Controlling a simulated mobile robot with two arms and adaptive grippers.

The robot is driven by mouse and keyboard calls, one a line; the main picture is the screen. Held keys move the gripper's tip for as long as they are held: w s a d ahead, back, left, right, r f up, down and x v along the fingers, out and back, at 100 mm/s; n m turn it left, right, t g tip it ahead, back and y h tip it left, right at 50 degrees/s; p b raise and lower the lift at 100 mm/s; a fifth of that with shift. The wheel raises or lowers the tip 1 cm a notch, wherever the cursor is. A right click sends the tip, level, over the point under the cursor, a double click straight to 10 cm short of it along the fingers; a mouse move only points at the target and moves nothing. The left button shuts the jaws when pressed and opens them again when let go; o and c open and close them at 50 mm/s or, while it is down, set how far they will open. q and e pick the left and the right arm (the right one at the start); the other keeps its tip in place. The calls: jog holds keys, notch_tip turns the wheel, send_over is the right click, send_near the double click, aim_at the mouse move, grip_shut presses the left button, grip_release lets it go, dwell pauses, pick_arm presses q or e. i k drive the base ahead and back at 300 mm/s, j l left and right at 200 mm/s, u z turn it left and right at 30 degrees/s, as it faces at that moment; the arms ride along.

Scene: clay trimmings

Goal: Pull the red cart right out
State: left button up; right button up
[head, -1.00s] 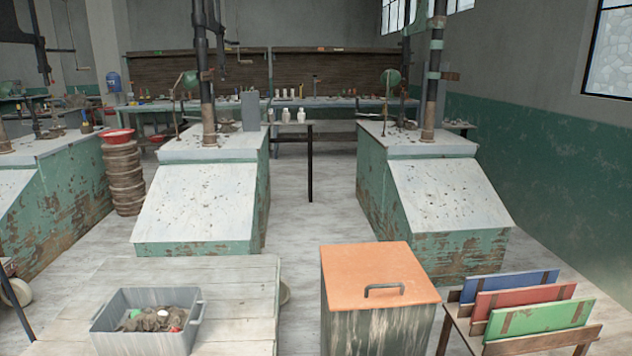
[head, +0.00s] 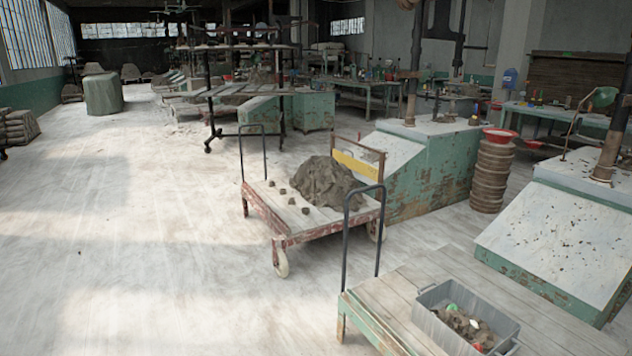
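The red cart (head: 262,207) stands near the middle of the head view. It is a low platform with worn red edges and pale wheels. A heap of grey clay (head: 325,181) and several small clay lumps lie on its deck. It has a dark tube handle at its left end and a brown frame with a yellow board (head: 357,166) at its back right. Its right side is close to a green and white bench (head: 425,170); I cannot tell whether they touch. Neither of my grippers is in view.
A green-edged cart (head: 400,285) with a grey bin (head: 466,318) of clay scraps stands in front at right, its dark handle overlapping the red cart's near corner. A wheeled black rack (head: 210,115) stands behind. The floor (head: 130,230) at left is wide and clear.

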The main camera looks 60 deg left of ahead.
aim_at(322, 184)
jog(key=j+u, duration=0.5)
jog(key=i+j+u, duration=0.1)
jog(key=j+u, duration=0.2)
jog(key=u, duration=0.15)
jog(key=i+j+u, duration=0.25)
jog(key=j+u, duration=0.25)
jog(key=i+j+u, duration=0.75)
jog(key=j+u, duration=0.2)
jog(key=i+j+u, duration=0.15)
jog(key=i+u, duration=0.55)
jog(key=i, duration=2.55)
jog(key=i+j+z, duration=0.15)
jog(key=i, duration=1.3)
jog(key=i+j+z, duration=0.1)
jog(key=i+z, duration=0.35)
jog(key=i+j+z, duration=0.25)
jog(key=z, duration=0.25)
jog(key=i+j+z, duration=0.65)
jog(key=j+z, duration=0.25)
jog(key=i+j+z, duration=0.15)
jog(key=j+z, duration=0.7)
jog(key=j, duration=0.35)
jog(key=j+z, duration=0.3)
jog(key=j, duration=0.4)
jog(key=k+j+z, duration=0.1)
jog(key=j+z, duration=0.25)
jog(key=j, duration=0.35)
